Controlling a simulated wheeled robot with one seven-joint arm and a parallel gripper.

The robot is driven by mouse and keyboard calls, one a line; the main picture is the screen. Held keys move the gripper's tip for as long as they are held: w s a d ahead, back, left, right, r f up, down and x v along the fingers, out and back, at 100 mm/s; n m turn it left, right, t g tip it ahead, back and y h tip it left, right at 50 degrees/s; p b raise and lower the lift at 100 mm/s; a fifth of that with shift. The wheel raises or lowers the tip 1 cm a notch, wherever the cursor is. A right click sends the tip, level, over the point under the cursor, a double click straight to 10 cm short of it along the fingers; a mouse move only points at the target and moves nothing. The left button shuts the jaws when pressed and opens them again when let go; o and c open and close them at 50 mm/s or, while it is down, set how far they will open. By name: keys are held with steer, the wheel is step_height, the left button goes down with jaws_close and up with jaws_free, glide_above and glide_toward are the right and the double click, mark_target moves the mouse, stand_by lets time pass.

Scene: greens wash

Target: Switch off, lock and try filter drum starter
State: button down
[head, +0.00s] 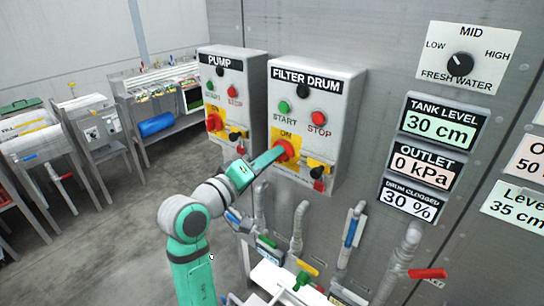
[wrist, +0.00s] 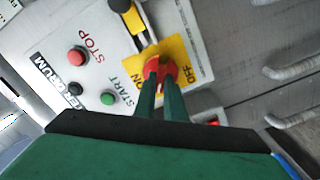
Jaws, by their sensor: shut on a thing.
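The filter drum starter (head: 345,88) is a grey wall box with a black label, a green START button (head: 283,107) and a red STOP button (head: 319,118). Its red rotary switch (wrist: 166,68) sits on a yellow plate (wrist: 178,50) marked ON and OFF. My gripper (head: 281,152) is shut on this switch, one green finger on each side in the wrist view. The fingers partly cover the knob, so I cannot tell its exact position. A black and yellow fitting (head: 319,164) is beside the plate, with a red piece (head: 319,185) below it.
A similar PUMP starter (head: 236,62) hangs close on the left. Pipes and valves, one with a red handle (head: 428,273), stand below the boxes. Display panels (head: 439,123) and a FRESH WATER selector (head: 461,64) are on the right. The floor (head: 110,230) at left is open.

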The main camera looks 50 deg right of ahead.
steer(key=n, duration=0.6)
steer(key=shift+f+n, duration=0.15)
steer(key=shift+n, duration=0.15)
stand_by(0.3)
steer(key=c, duration=1.8)
jaws_free()
steer(key=shift+a, duration=0.1)
steer(key=a, duration=1)
steer(key=shift+s+a, duration=0.3)
steer(key=shift+s, duration=0.1)
